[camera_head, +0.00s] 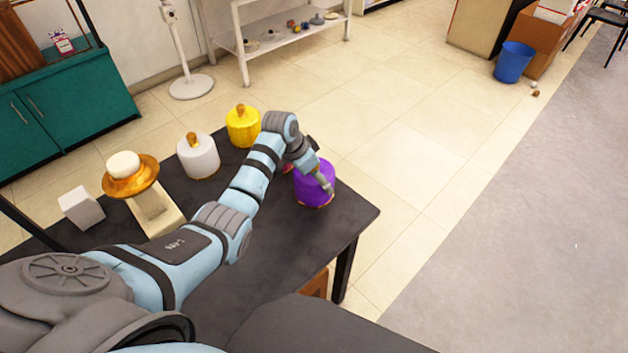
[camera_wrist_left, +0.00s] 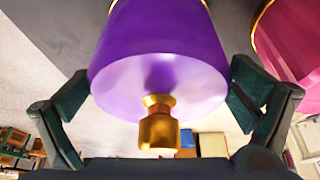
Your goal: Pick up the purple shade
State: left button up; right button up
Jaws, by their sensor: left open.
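The purple shade (camera_head: 314,190) stands near the right end of the dark table, with a gold rim at its base. My left gripper (camera_head: 318,178) is over it from above and hides part of its top. In the left wrist view, the purple shade (camera_wrist_left: 160,70) lies between the two spread fingers, its gold knob (camera_wrist_left: 158,128) pointing toward the palm. The fingers are open on either side of the shade; I cannot tell whether either touches it. My right gripper is not in view.
A pink shade (camera_wrist_left: 290,40) stands close beside the purple one, mostly hidden by my arm in the head view. A yellow shade (camera_head: 243,126), a white shade (camera_head: 198,157) and an orange dish (camera_head: 128,187) stand further left. The table's (camera_head: 352,215) right corner is clear.

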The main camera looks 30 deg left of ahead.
pick_arm(q)
jog(key=shift+r, duration=0.1)
jog(key=c, duration=1.1)
